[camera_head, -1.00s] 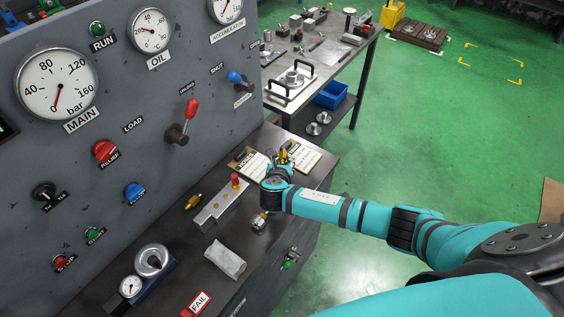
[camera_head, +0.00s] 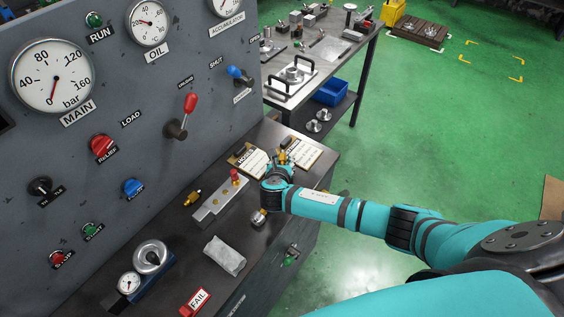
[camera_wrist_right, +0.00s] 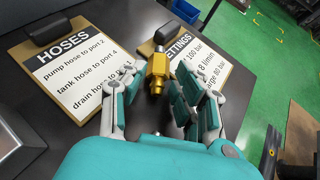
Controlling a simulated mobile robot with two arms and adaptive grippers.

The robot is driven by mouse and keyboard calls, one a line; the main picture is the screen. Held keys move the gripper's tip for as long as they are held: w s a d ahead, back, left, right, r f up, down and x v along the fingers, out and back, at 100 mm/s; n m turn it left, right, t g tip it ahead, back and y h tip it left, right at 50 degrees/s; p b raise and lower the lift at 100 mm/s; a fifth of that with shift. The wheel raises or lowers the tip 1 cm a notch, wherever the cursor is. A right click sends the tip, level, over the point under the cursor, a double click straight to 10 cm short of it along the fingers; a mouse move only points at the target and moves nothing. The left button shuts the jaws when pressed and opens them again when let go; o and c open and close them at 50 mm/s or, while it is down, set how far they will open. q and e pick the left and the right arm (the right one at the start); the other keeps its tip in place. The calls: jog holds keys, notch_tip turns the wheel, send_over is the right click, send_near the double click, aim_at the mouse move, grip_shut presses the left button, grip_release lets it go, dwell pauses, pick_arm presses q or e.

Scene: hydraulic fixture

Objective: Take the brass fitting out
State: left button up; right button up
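A brass fitting (camera_wrist_right: 157,72) with a hex body shows between the fingertips of my right gripper (camera_wrist_right: 156,85) in the right wrist view. The fingers look closed on its sides, and it stands over the edges of two clipboards. In the head view the brass fitting (camera_head: 282,157) sticks up past my right gripper (camera_head: 279,168), whose fingers are mostly hidden by the wrist. A grey block (camera_head: 220,203) with a red-topped brass part (camera_head: 235,177) is on the bench left of the gripper. Another small brass piece (camera_head: 192,198) lies behind the block. My left gripper is out of view.
The HOSES clipboard (camera_wrist_right: 75,68) and the settings clipboard (camera_wrist_right: 208,72) lie under the gripper. The gauge panel (camera_head: 100,220) rises behind the bench. A grey cloth (camera_head: 225,256), a FAIL tag (camera_head: 197,299) and a gauge tool (camera_head: 140,275) lie nearer. A round metal part (camera_head: 258,217) is beside the wrist.

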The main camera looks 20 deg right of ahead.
jog(key=o, duration=0.3)
jog(key=v, duration=1.2)
